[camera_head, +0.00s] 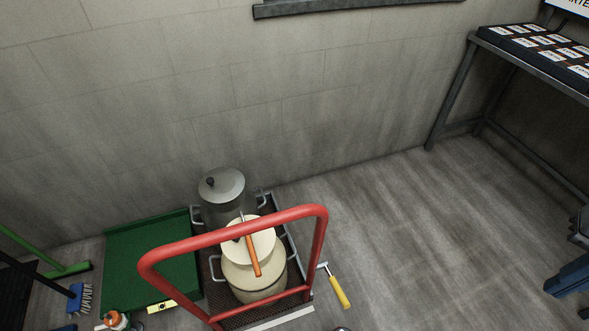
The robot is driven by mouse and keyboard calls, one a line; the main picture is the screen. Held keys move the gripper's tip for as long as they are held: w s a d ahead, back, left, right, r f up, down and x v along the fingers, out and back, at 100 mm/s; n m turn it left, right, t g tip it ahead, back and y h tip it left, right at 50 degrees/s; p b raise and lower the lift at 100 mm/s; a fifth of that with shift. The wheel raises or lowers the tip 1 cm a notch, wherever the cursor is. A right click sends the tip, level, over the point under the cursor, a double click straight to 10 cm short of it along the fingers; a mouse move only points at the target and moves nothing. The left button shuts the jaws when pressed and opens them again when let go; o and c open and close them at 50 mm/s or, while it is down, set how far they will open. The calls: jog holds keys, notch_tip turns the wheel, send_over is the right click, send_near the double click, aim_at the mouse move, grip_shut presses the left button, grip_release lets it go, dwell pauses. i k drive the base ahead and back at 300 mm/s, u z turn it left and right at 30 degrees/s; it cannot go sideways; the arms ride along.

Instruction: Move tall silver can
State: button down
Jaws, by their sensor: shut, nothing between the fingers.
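A tall silver can (224,187) with a grey lid and a dark knob stands upright near the wall, at the back of a low dark trolley (240,319). Metal side handles show on the can. Its lower front is hidden by a cream pot (252,282) and by the trolley's red handle bar (230,230). The cream pot has a pale lid, and an orange-handled tool (251,256) lies across it. I cannot make out my gripper in this view.
A green tray (140,250) lies left of the trolley. Brushes (78,295) and a bottle (115,320) are at the lower left. A yellow-handled tool (338,290) is right of the trolley. The floor beyond is clear up to a metal table (465,80).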

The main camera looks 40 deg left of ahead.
aim_at(215, 216)
jog(key=i, duration=2.1)
jog(key=u, duration=3.4)
jog(key=i, duration=0.5)
jog(key=u, duration=0.1)
